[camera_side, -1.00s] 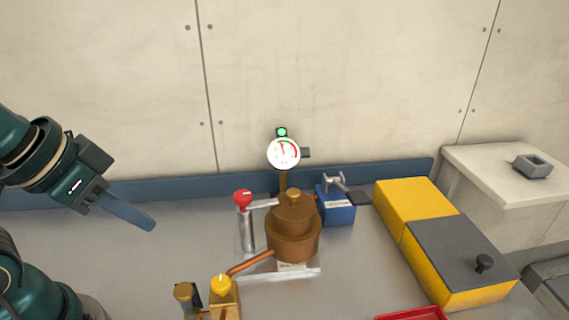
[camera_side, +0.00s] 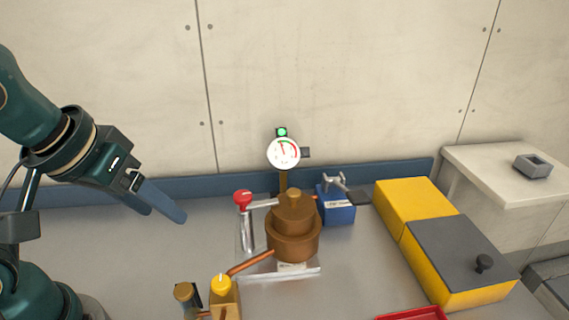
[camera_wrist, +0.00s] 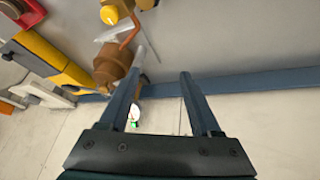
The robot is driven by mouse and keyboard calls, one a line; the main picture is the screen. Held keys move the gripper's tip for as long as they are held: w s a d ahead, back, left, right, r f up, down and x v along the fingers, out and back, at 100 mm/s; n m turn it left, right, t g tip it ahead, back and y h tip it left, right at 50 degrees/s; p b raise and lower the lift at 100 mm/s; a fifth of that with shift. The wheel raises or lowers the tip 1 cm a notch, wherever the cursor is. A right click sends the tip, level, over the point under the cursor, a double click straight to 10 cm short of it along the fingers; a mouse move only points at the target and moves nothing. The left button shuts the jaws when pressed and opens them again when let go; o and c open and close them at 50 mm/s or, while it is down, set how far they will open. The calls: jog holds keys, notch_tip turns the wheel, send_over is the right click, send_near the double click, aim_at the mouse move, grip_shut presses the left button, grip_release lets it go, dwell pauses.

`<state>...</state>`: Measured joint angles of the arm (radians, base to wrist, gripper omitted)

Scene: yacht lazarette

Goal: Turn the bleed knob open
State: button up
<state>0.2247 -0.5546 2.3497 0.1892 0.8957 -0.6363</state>
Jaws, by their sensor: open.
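A yellow knob with a white mark (camera_side: 221,284) sits on a brass block at the front of the bench, joined by a copper pipe to a brown vessel (camera_side: 293,235); I take it as the bleed knob. It also shows at the top of the wrist view (camera_wrist: 109,14). My gripper (camera_side: 166,214) is open and empty, above the bench to the left of the vessel, well apart from the knob. In the wrist view its two fingers (camera_wrist: 162,75) stand apart with nothing between them. A round gauge (camera_side: 284,152) under a lit green lamp (camera_side: 282,132) stands behind the vessel.
A red-topped lever (camera_side: 243,199) stands left of the vessel. A brass cylinder (camera_side: 185,294) is beside the knob. A blue box (camera_side: 336,208), yellow case with grey lid (camera_side: 455,258) and red tray (camera_side: 415,314) lie to the right. The bench's left part is clear.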

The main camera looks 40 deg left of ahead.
aim_at(220, 282)
jog(key=shift+w+d+f+m+g+h, duration=0.15)
jog(key=shift+d+f+m, duration=0.5)
jog(key=shift+d+f, duration=0.8)
jog(key=shift+w+d+f+m+g+h, duration=0.2)
jog(key=shift+d+f+m, duration=0.4)
jog(key=shift+d+f, duration=0.75)
jog(key=shift+w+d+f+m+g+y, duration=0.1)
jog(key=shift+d+f+m+g, duration=0.15)
jog(key=shift+d+f+m, duration=1.1)
jog(key=shift+d+r+n, duration=0.3)
jog(key=shift+d+n, duration=0.15)
jog(key=shift+n, duration=0.25)
grip_shut()
